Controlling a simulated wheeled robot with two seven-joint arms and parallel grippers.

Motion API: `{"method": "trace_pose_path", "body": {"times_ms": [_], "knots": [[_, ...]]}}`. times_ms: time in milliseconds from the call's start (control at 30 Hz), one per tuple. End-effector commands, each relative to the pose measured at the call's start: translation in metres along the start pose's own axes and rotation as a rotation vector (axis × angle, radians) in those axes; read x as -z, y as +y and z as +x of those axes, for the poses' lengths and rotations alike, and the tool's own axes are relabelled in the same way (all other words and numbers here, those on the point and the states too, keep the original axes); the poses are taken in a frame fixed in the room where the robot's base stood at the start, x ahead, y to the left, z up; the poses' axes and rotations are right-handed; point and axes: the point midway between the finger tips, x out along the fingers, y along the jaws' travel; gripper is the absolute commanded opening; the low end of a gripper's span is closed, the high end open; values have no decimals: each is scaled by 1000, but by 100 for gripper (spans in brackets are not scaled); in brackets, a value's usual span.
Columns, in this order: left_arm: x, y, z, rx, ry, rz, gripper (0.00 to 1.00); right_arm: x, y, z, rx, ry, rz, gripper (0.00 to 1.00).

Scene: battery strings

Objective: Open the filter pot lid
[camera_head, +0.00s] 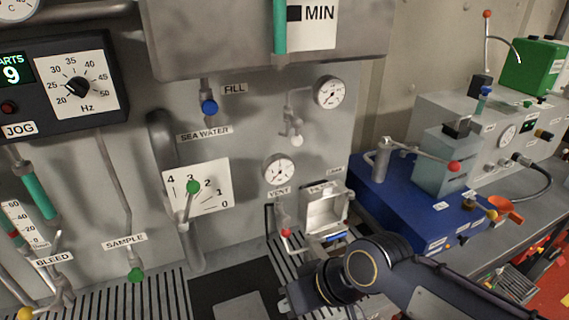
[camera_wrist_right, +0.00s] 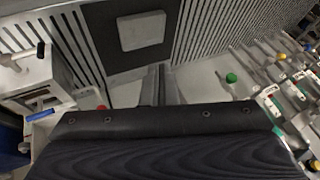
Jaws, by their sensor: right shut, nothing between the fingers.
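The filter pot (camera_head: 313,239) is a small grey metal box low on the panel, right of the vent valve. Its lid (camera_head: 325,209) appears to stand raised, with its recessed inner face showing. A blue bar (camera_head: 337,237) lies at the pot's front edge. The pot also shows at the left of the right wrist view (camera_wrist_right: 62,80), with the blue bar (camera_wrist_right: 40,115) near its lower edge. My right gripper (camera_head: 286,300) is shut and empty, below and left of the pot and apart from it. Its closed fingers show in the right wrist view (camera_wrist_right: 162,82). My left gripper is out of view.
A red-tipped vent lever (camera_head: 286,231) is close left of the pot. A blue unit (camera_head: 390,198) stands to its right. A slatted grating (camera_head: 165,298) and a dark plate with a pale square (camera_head: 240,309) lie below. The area around my right fingers looks clear.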

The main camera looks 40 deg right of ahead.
Motion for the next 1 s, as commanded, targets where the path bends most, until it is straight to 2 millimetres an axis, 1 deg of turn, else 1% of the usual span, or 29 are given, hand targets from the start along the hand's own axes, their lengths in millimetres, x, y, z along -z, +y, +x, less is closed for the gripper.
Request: {"method": "trace_pose_path", "body": {"times_ms": [33,67,167,200,267,300,367,400,500,600,700,767,867,1000], "knots": [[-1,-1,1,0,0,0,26,18,6,-5,-20,2,0,0],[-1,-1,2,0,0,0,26,31,11,-9,-36,3,-2,0],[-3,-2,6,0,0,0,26,88,36,-24,-104,8,-9,0],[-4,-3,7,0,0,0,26,114,49,-29,-136,6,-11,0],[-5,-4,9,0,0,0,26,151,71,-35,-185,4,-15,0],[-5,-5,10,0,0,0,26,174,88,-38,-216,1,-18,0],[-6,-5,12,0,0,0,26,204,113,-42,-261,-5,-18,0],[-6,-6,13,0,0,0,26,222,130,-43,-289,-8,-16,0],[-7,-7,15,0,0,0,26,255,167,-45,-346,-19,-12,0],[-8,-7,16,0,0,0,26,275,193,-45,-383,-27,-9,0],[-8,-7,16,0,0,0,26,284,206,-45,-401,-32,-7,0],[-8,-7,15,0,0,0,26,286,210,-44,-406,-33,-7,0],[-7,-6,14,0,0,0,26,286,214,-35,-407,-34,-8,0],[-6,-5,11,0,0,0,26,285,223,-13,-406,-35,-7,0]]}}
